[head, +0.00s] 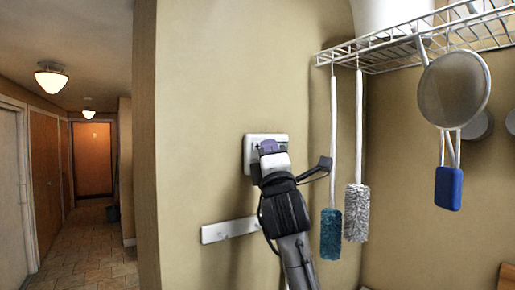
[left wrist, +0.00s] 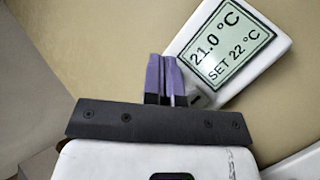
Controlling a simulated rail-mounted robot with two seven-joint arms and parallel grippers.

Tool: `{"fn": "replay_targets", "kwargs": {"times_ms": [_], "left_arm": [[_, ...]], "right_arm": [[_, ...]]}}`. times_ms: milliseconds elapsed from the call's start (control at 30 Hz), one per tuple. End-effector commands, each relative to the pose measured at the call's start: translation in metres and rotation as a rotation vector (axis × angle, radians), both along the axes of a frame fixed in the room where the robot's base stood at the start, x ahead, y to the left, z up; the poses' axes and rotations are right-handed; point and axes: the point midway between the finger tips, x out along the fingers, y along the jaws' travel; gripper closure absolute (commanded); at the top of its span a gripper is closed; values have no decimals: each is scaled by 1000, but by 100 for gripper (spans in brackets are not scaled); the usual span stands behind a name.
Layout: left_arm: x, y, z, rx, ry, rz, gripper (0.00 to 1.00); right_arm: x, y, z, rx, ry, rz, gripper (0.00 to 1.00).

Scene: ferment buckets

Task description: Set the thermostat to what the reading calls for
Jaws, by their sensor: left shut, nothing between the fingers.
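The thermostat (head: 250,152) is a white box on the beige wall, partly hidden behind my left gripper in the head view. In the left wrist view the thermostat (left wrist: 283,42) shows a pale green display reading 21.0 °C and, below it, SET 22 °C. My left gripper (head: 268,146) is right in front of the thermostat. In the left wrist view its purple fingers (left wrist: 166,76) are together and empty, at the thermostat's lower edge. A button with a dark minus mark (left wrist: 195,98) shows just beside the fingertips. I cannot tell whether they touch it. My right gripper is not in view.
A white wall strip (head: 229,230) is below the thermostat. To the right, a wire rack (head: 400,48) holds a hanging teal brush (head: 331,234), a grey brush (head: 357,212), a round sieve (head: 454,89) and a blue sponge (head: 448,188). A hallway opens at left.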

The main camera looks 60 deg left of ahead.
Motion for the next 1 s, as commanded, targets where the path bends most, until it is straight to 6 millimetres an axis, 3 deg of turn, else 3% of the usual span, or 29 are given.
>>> {"fn": "replay_targets", "kwargs": {"times_ms": [267,700,1000], "left_arm": [[1,-6,-1,0,-1,-2,100],[6,-44,0,-1,-2,-2,100],[7,-50,0,1,0,0,100]], "right_arm": [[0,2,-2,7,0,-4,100],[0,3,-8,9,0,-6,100],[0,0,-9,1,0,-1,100]]}}
